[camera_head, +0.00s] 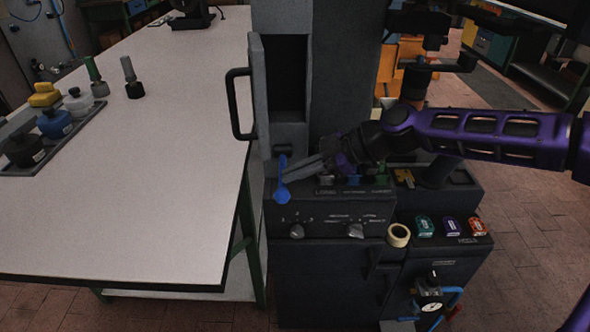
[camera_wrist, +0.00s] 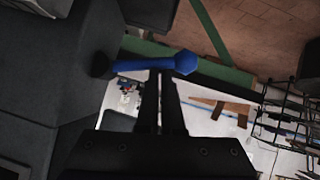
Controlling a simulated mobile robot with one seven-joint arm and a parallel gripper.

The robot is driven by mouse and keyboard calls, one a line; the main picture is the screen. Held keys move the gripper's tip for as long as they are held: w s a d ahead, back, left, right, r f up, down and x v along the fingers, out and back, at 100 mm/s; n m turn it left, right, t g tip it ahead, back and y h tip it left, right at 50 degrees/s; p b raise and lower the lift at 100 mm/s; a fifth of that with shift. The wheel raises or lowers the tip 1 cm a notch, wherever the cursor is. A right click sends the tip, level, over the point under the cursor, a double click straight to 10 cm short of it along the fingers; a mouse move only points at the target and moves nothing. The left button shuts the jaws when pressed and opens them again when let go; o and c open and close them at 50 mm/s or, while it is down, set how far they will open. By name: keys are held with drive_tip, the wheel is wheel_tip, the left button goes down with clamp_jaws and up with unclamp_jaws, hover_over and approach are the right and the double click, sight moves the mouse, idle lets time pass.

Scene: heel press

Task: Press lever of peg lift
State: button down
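A blue lever (camera_head: 283,180) sticks out at the left front of the dark machine (camera_head: 330,255), above its knobs. It runs from a rounded lower end up to a thin upper end. My gripper (camera_head: 296,172) reaches in from the right, its fingertips right beside the lever. In the wrist view, the lever (camera_wrist: 150,64) lies crosswise at the tips of my gripper (camera_wrist: 160,76). The two fingers are close together with only a thin gap and nothing seen between them. I cannot tell whether the tips touch the lever.
A black door handle (camera_head: 238,104) projects above the lever. A tape roll (camera_head: 399,235) and small coloured items lie on the machine's right ledge.

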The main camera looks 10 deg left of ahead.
drive_tip(key=shift+s+f, duration=0.2)
drive_tip(key=shift+f, duration=0.25)
drive_tip(key=shift+a+r, duration=0.1)
